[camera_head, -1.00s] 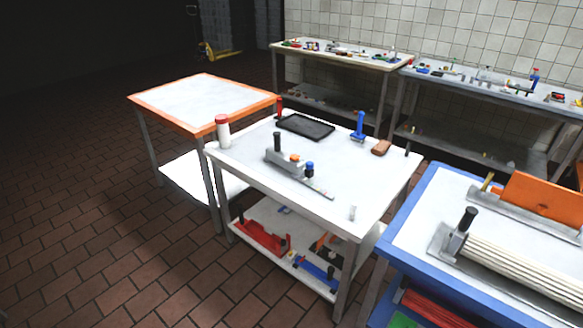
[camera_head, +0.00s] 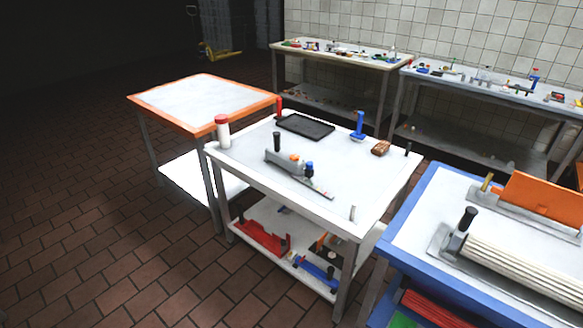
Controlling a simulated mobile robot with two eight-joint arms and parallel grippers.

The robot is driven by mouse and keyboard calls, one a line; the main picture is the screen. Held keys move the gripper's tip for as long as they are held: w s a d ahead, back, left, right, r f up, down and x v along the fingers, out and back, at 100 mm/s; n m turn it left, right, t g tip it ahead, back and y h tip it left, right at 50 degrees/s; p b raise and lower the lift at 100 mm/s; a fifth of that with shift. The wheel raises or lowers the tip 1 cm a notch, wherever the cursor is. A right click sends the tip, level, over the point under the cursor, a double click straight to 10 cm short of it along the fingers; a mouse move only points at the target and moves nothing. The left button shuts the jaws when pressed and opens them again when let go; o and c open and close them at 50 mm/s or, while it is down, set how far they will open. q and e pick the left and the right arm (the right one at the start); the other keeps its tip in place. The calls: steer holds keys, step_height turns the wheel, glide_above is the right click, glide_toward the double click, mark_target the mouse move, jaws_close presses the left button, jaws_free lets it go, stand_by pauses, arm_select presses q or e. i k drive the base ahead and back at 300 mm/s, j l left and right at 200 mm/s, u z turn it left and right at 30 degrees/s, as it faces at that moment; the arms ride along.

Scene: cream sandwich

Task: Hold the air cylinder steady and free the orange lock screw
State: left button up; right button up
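A grey device (camera_head: 283,163) with a black upright knob, likely the air cylinder, lies on the white middle table (camera_head: 355,185). A small orange part (camera_head: 294,158) sits on top of it, likely the lock screw; it is too small to make out its shape. A blue knob (camera_head: 309,168) stands just right of the orange part. A thin flat strip (camera_head: 320,190) extends from the device toward the lower right. Neither of my grippers is in view.
The white table also bears a red-capped white bottle (camera_head: 222,132), a black tray (camera_head: 305,126), a blue stand (camera_head: 358,127) and a brown block (camera_head: 380,148). An orange-edged table (camera_head: 160,102) adjoins at left, a blue-edged table (camera_head: 408,262) at right. Tiled floor (camera_head: 90,230) is clear at left.

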mark_target(293, 157)
steer(key=i+j+z, duration=0.2)
steer(key=z, duration=0.3)
steer(key=i+j+z, duration=0.25)
steer(key=z, duration=0.2)
steer(key=i+j+z, duration=0.1)
steer(key=j, duration=0.25)
steer(key=i+j+z, duration=0.1)
steer(key=j, duration=0.3)
steer(key=i+j+z, duration=0.1)
steer(key=j, duration=0.3)
steer(key=i+j, duration=0.15)
steer(key=j, duration=0.2)
steer(key=i+j, duration=0.1)
steer(key=j, duration=0.3)
steer(key=i+j, duration=0.15)
steer(key=j, duration=0.2)
steer(key=z, duration=0.05)
